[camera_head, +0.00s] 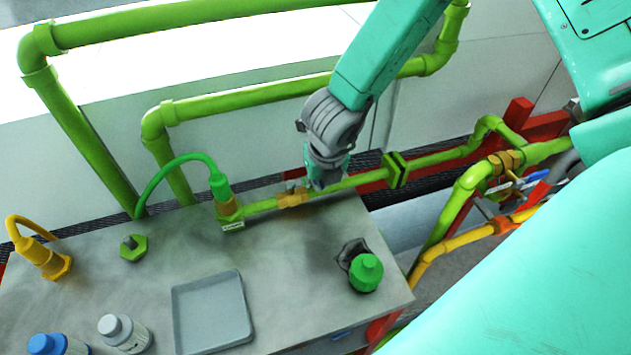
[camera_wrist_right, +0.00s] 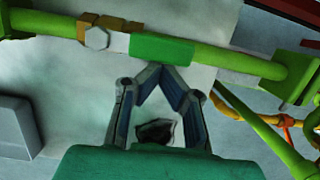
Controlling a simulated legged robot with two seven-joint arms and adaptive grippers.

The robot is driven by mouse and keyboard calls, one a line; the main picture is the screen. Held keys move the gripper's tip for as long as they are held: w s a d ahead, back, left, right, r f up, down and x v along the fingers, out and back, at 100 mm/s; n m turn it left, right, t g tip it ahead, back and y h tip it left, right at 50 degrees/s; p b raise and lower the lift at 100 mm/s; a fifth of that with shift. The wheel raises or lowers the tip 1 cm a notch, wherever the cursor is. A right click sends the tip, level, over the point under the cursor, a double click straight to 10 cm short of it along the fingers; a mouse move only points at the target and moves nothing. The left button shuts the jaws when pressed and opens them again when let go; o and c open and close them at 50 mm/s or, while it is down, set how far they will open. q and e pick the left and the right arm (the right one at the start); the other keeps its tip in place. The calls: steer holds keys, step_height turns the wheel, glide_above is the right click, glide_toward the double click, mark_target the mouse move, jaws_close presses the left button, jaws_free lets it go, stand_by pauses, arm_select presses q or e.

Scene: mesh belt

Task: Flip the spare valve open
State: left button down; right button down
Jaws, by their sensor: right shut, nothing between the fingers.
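The brass-coloured valve body (camera_head: 292,198) sits on the green pipe along the back edge of the grey table. In the right wrist view the brass valve (camera_wrist_right: 97,37) has a hex nut, and a green handle sleeve (camera_wrist_right: 162,50) lies along the pipe beside it. My right gripper (camera_head: 322,187) is at the pipe just right of the brass body and covers the handle in the head view. In the right wrist view its fingertips (camera_wrist_right: 166,70) meet, empty, at the near edge of the green sleeve; contact cannot be told. My left gripper is not in view.
The table holds a grey tray (camera_head: 176,320), a green-capped bottle (camera_head: 366,272), a white-capped bottle (camera_head: 125,334) and a green hex fitting (camera_head: 133,248). A green hose (camera_head: 165,170) arches at the pipe's left end. Another brass valve (camera_head: 505,161) is on the pipes at right.

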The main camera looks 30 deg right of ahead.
steer(key=shift+w+a+r, duration=0.1)
steer(key=shift+w+r, duration=0.1)
steer(key=shift+w, duration=0.1)
steer(key=shift+w+a, duration=0.1)
steer(key=shift+a, duration=0.05)
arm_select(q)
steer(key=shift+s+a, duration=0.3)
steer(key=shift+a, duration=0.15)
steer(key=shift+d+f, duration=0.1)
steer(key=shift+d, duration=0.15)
arm_select(e)
steer(key=shift+s+a+f+b, duration=0.1)
steer(key=shift+s+a+b, duration=0.2)
steer(key=shift+b, duration=0.15)
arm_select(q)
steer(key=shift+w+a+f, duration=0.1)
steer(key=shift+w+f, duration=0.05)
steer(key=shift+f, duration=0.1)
arm_select(e)
steer(key=shift+s, duration=0.1)
